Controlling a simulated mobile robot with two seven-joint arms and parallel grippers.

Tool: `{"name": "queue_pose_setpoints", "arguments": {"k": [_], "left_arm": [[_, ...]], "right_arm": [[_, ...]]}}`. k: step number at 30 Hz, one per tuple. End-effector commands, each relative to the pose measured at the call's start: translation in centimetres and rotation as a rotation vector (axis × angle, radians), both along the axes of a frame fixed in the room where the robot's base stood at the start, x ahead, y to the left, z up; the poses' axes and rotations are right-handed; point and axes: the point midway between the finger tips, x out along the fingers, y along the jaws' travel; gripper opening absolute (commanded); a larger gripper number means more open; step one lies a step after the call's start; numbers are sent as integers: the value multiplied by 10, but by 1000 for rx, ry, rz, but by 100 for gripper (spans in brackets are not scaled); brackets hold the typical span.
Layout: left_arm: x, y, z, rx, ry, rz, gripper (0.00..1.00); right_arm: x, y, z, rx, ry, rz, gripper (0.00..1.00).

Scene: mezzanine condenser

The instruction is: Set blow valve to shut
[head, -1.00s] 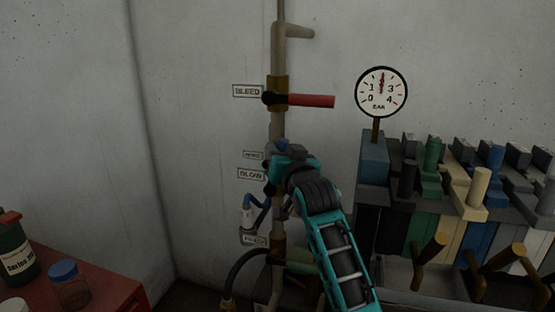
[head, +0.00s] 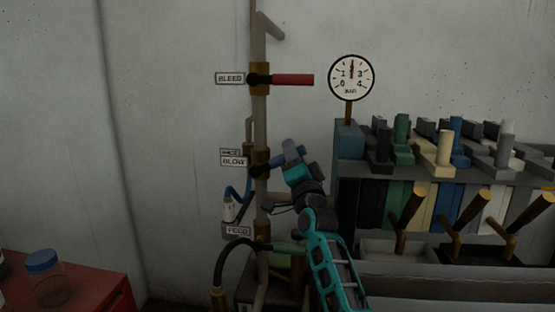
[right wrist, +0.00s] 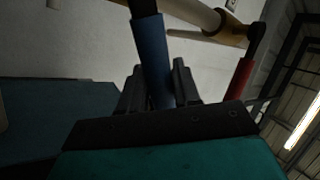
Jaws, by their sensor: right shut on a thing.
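The blow valve (head: 260,168) sits on the vertical pipe beside the BLOW label (head: 233,161). Its blue handle (head: 279,162) points right and slightly up, across the pipe. My right gripper (head: 295,154) is at the outer end of this handle, to the right of the pipe, and hides the handle's tip. In the right wrist view, the blue handle (right wrist: 152,50) stands between the two dark fingers of the right gripper (right wrist: 158,85), which is shut on it. My left gripper is out of view.
The bleed valve's red handle (head: 293,80) points right above. The FEED label (head: 237,230) and a greenish handle (head: 289,248) are below. A pressure gauge (head: 351,77) and a block of coloured plates (head: 430,190) stand right. A red cabinet (head: 95,290) is lower left.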

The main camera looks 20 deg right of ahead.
Motion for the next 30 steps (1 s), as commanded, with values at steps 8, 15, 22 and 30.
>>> {"name": "queue_pose_setpoints", "arguments": {"k": [8,15,22,30], "left_arm": [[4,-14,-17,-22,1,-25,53],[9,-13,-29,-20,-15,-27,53],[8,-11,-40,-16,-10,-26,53],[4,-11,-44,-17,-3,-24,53]], "right_arm": [[-5,-7,-28,202,-138,2,0],[-6,-9,-43,329,-223,1,0],[-6,-10,-49,396,-269,3,0],[-7,-10,-51,419,-283,2,0]]}}
